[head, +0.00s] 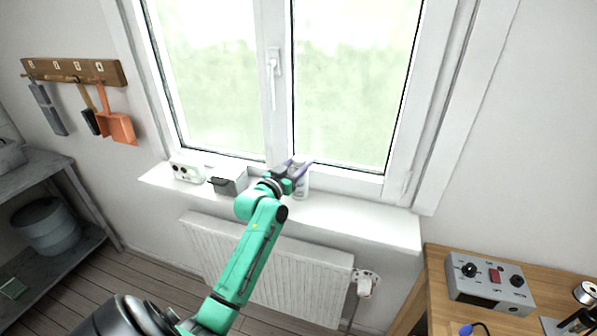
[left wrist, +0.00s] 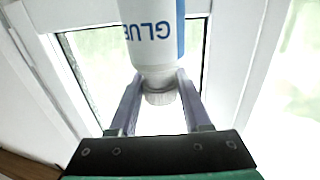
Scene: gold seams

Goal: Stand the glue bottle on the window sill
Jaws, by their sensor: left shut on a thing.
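The glue bottle (left wrist: 155,45) is white with a blue stripe and the word GLUE, which reads upside down in the left wrist view. My left gripper (left wrist: 155,88) is shut on it, with the purple fingers on either side of its narrow neck end. In the head view my left gripper (head: 298,168) is over the window sill (head: 360,219), in front of the window's middle post. The bottle (head: 302,187) shows there below the fingers, small and partly hidden. I cannot tell whether its base touches the sill. My right gripper is not in view.
On the sill's left part stand a white box with dark round holes (head: 187,172) and a grey box (head: 229,180). The sill's right part is clear. A radiator (head: 300,284) is below. A wooden table (head: 437,262) with a grey control box (head: 490,283) is at the right.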

